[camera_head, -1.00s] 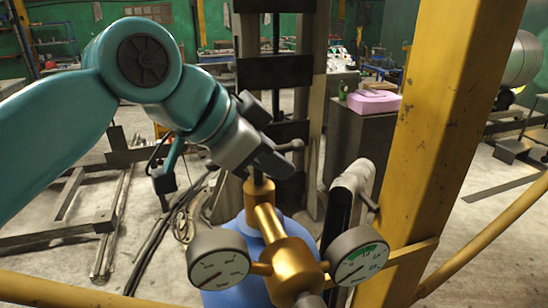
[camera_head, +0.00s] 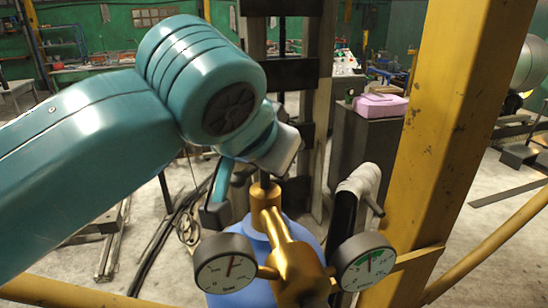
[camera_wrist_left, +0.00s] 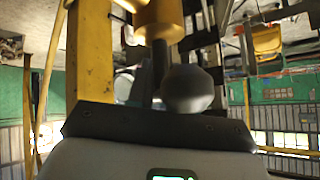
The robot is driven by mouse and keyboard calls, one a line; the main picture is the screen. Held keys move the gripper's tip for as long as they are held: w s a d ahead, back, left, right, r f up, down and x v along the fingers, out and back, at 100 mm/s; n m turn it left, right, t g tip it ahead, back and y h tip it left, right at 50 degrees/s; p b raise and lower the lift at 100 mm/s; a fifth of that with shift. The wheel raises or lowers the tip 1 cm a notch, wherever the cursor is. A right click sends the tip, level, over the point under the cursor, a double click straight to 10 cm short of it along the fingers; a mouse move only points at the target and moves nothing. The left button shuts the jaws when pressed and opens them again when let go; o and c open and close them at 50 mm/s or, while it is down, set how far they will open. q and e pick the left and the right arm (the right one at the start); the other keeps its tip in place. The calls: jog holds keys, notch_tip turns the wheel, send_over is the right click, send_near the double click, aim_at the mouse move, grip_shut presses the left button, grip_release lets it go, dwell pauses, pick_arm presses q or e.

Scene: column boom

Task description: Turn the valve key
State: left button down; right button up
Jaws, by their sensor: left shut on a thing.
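The brass valve (camera_head: 292,262) sits on the blue cylinder (camera_head: 262,236), with a round gauge on each side. My left gripper (camera_head: 280,160) is just above the valve's brass neck, seen from behind its wrist. It is shut on the valve key, most of which it and the wrist hide in the head view. In the left wrist view, the key's dark stem and round dark knob (camera_wrist_left: 192,88) show right at the gripper (camera_wrist_left: 150,125), below the brass neck (camera_wrist_left: 160,22). My right gripper is in neither view.
The left gauge (camera_head: 228,263) and right gauge (camera_head: 364,262) flank the valve closely. A black upright with a pale wrapped top (camera_head: 360,180) stands to its right, then a yellow post (camera_head: 440,130). A pink case (camera_head: 381,106) lies on a dark cabinet behind.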

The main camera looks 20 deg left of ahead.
pick_arm(q)
jog(key=shift+f, duration=0.35)
jog(key=c, duration=1.1)
grip_release()
jog(key=shift+s+r, duration=0.1)
jog(key=shift+r, duration=0.05)
jog(key=shift+r, duration=0.1)
